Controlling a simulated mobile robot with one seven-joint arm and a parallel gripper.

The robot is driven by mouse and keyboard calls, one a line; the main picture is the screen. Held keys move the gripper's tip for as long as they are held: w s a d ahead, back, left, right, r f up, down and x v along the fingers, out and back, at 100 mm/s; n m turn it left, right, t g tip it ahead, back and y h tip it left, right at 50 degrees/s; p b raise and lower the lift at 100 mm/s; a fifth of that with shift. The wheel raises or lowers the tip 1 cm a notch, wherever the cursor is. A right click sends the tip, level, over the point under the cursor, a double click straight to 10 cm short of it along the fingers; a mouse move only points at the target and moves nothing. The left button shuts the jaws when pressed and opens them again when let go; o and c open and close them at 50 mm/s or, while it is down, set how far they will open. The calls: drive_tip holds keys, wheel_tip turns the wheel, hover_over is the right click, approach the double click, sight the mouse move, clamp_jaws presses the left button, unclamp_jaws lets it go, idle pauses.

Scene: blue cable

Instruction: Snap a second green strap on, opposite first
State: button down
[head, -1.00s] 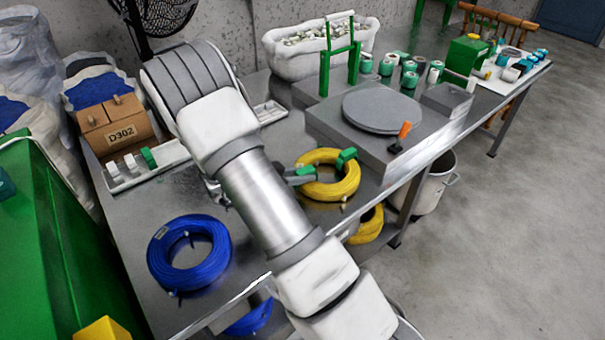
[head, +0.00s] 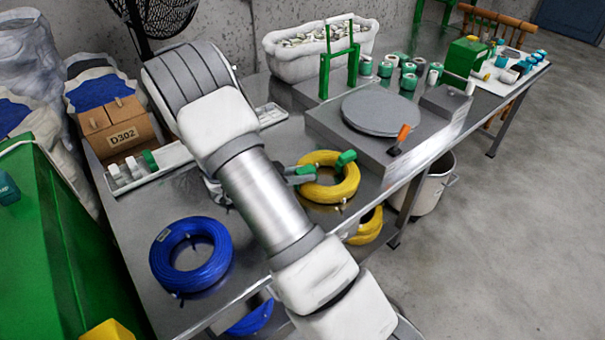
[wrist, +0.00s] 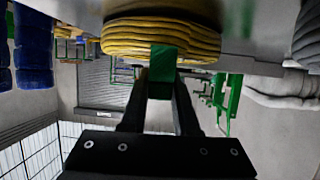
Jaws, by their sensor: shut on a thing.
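A yellow cable coil (head: 333,187) lies flat on the steel table, right of my arm. One green strap (head: 346,158) sits on the coil's upper right side. My gripper (head: 290,175) is at the coil's left side, partly hidden behind my arm. It is shut on a second green strap (head: 306,170), which is at the coil's left edge. In the wrist view, this strap (wrist: 162,58) is between the fingertips, against the side of the yellow coil (wrist: 120,40). I cannot tell whether it is closed around the cable.
A blue coil (head: 190,255) lies left of my arm. A tray (head: 165,163) with white clips and a green strap is behind it, beside a D302 box (head: 115,128). A grey turntable unit (head: 380,112) stands right of the yellow coil.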

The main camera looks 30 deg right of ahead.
drive_tip(key=shift+r+p, duration=0.6)
drive_tip(key=shift+p, duration=0.05)
drive_tip(key=shift+f, duration=0.25)
drive_tip(key=shift+f+b, duration=0.4)
drive_tip(key=shift+f, duration=0.2)
drive_tip(key=shift+f, duration=0.35)
drive_tip(key=shift+f, duration=0.15)
idle(0.3)
drive_tip(key=shift+r, duration=0.25)
drive_tip(key=shift+r+p, duration=0.35)
drive_tip(key=shift+p, duration=0.1)
drive_tip(key=shift+r, duration=0.1)
